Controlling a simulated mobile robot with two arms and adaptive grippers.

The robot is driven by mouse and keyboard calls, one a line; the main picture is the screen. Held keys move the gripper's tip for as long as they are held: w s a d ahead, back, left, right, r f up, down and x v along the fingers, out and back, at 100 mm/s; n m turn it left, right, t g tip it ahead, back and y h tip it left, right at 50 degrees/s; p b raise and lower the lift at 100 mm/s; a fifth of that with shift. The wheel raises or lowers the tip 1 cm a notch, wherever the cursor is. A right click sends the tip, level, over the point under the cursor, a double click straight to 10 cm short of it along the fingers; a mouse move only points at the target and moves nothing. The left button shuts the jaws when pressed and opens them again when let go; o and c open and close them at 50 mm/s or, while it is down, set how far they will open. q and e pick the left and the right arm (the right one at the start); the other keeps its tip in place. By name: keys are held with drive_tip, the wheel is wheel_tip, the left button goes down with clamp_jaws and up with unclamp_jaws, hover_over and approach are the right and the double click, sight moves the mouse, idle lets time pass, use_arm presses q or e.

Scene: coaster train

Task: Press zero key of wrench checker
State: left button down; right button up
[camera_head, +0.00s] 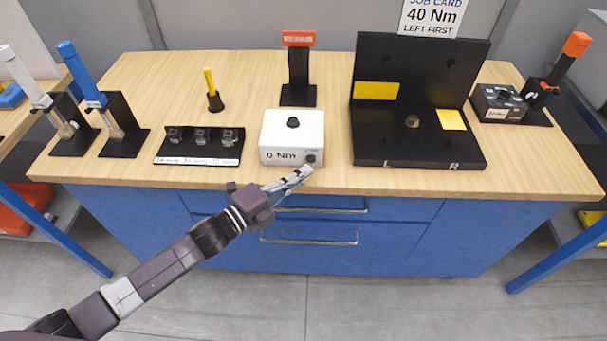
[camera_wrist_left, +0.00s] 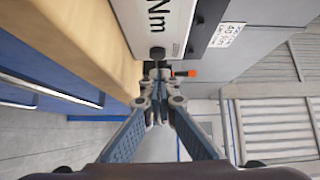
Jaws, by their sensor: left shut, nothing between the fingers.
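The wrench checker (camera_head: 292,132) is a white box near the front edge of the bench, with a black knob on top and "0 Nm" on its front face. A small dark round key (camera_head: 311,158) sits at the right end of that face. In the left wrist view the key (camera_wrist_left: 158,53) shows just beyond the fingertips. My left gripper (camera_head: 306,171) is shut and empty, its tips just in front of and below the key. Whether the tips touch the key I cannot tell. My right gripper is not in view.
A black L-R stand (camera_head: 419,163) is right of the checker, and a black socket tray (camera_head: 199,160) is left. A black post with a red label (camera_head: 298,39) stands behind. Blue-handled (camera_head: 82,74) and orange-handled (camera_head: 576,46) tools stand at the sides. The floor in front is clear.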

use_arm(q)
drive_tip(key=b+v, duration=0.2)
drive_tip(key=v, duration=0.8)
drive_tip(key=shift+s, duration=0.4)
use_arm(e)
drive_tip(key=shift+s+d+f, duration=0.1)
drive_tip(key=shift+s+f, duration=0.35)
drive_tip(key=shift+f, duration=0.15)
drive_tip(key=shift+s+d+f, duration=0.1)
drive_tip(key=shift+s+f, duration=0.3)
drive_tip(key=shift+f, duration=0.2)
use_arm(q)
drive_tip(key=shift+f, duration=0.1)
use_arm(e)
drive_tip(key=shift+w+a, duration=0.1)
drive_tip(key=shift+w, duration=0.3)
